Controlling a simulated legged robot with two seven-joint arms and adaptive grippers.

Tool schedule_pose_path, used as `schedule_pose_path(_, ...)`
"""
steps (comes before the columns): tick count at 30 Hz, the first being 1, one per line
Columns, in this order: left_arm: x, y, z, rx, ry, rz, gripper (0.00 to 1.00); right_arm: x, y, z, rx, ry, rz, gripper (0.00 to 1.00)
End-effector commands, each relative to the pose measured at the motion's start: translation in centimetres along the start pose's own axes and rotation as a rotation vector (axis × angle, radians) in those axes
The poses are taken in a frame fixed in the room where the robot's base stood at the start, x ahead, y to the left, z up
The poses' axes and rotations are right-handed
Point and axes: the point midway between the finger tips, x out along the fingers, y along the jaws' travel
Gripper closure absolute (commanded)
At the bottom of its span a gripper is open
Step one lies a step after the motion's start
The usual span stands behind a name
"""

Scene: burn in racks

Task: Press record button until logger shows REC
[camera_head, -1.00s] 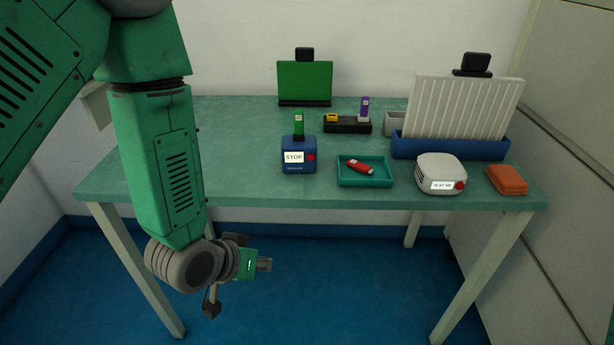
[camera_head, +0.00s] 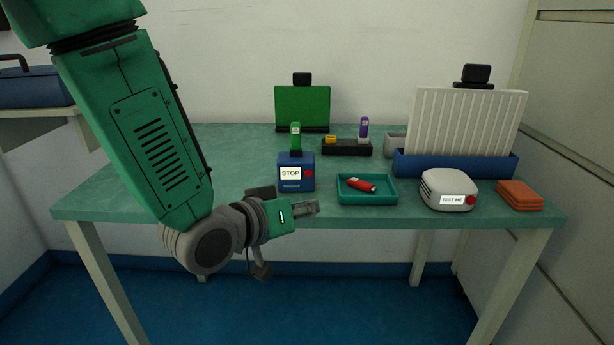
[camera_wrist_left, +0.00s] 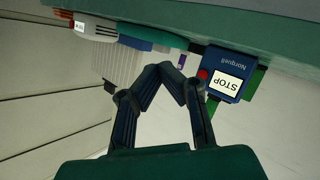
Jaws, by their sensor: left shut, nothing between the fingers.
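The logger is a small blue box (camera_head: 296,181) near the table's front edge, with a white screen reading STOP (camera_head: 290,173) and a red button (camera_head: 308,173) to the right of the screen. A green stick stands upright at its top. In the left wrist view the logger (camera_wrist_left: 226,72) appears upside down, its red button (camera_wrist_left: 203,74) beside the fingertips in the picture. My left gripper (camera_head: 314,207) is shut and empty, in front of the table's front edge and a little below the logger in the head view. My right gripper is not in view.

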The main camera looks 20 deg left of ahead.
Motion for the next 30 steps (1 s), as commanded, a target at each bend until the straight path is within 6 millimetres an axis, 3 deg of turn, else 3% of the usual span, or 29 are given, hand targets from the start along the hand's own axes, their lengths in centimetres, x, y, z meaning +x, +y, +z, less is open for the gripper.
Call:
schedule_pose_path(18,5.0,-3.7,-3.7,-0.002,0.000,0.000,1.00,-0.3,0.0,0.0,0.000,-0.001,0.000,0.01)
schedule_pose_path(30,6.0,-4.5,-4.4,0.000,-0.001,0.000,1.00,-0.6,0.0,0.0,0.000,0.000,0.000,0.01)
